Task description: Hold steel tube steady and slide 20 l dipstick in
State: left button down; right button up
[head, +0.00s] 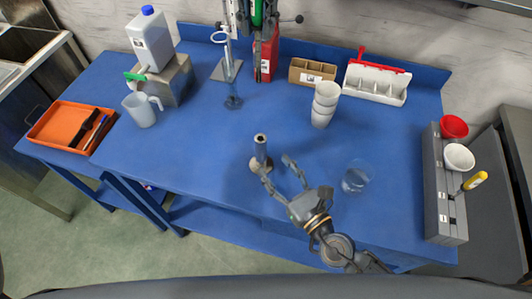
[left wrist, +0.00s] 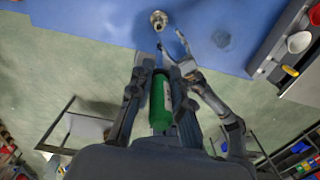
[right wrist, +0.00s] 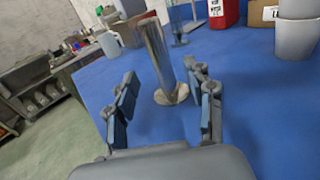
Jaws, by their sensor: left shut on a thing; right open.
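The steel tube (head: 261,149) stands upright on a round base on the blue table; it also shows in the right wrist view (right wrist: 158,55). My right gripper (head: 277,164) is open, low beside the tube. In the right wrist view the tube stands beyond and between its spread fingers, and contact cannot be told. My left gripper (left wrist: 160,80) is shut on the green handle of the dipstick (left wrist: 161,103), whose thin rod points toward the tube. The green handle also shows at the top of the head view (head: 257,12). The rod tip appears apart from the tube.
Stacked white cups (head: 324,104), a clear glass (head: 356,177) and a grey box with bowls (head: 447,205) are to the right. A ring stand (head: 227,68), red canister (head: 267,55) and wooden box (head: 312,72) stand behind. A jug (head: 141,110) and orange tray (head: 68,122) are left.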

aim_at(264, 154)
jog(key=x, duration=0.7)
grip_shut()
pick_arm(q)
notch_tip(264, 154, down, 9)
jog(key=m, duration=0.3)
jog(key=shift+f, duration=0.35)
